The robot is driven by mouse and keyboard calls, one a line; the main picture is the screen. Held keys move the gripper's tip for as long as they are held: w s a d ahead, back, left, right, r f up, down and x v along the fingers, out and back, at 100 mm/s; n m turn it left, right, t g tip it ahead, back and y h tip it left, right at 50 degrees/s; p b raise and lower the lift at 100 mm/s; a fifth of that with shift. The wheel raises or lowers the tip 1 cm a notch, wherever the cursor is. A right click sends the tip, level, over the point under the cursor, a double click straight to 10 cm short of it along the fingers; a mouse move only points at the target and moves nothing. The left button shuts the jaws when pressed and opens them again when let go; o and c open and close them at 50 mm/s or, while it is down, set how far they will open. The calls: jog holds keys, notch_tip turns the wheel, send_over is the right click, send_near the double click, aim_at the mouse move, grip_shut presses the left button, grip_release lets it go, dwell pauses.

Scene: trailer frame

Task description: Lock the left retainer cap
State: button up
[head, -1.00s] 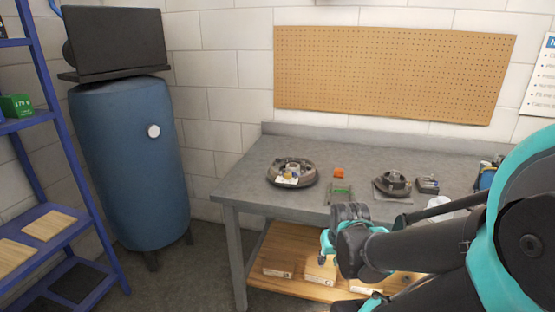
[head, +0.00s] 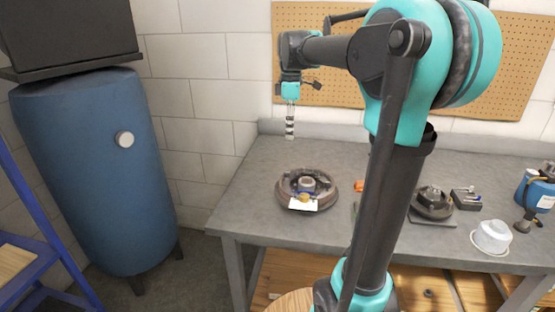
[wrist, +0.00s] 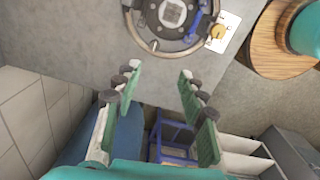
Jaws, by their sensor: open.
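A round brown drum assembly (head: 282,201) lies on the left part of the grey workbench. It has a grey hub (head: 307,184) in the middle, a yellow part (head: 304,197) and a white card at its front edge. In the wrist view the drum (wrist: 147,43) is cut off by the top edge, with a blue part (wrist: 197,20) inside and the yellow part (wrist: 217,31) beside it. I cannot tell which part is the left retainer cap. My gripper (head: 290,128) is open and empty, pointing down, apart from the drum; its fingers (wrist: 155,98) also show in the wrist view.
The grey workbench (head: 250,160) is bare around the drum's left side. A second assembly (head: 433,204), a small dark block (head: 466,198), a white cup (head: 491,236) and a blue canister (head: 533,192) stand to the right. My arm hides the bench's middle.

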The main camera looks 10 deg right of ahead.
aim_at(287, 172)
jog(key=shift+n, duration=0.3)
jog(key=f, duration=0.5)
jog(key=w+f, duration=0.1)
jog(key=f, duration=1)
jog(key=shift+w+a+f, duration=0.15)
jog(key=shift+w+a, duration=0.05)
jog(key=shift+a, duration=0.05)
jog(key=shift+c, duration=0.2)
grip_shut()
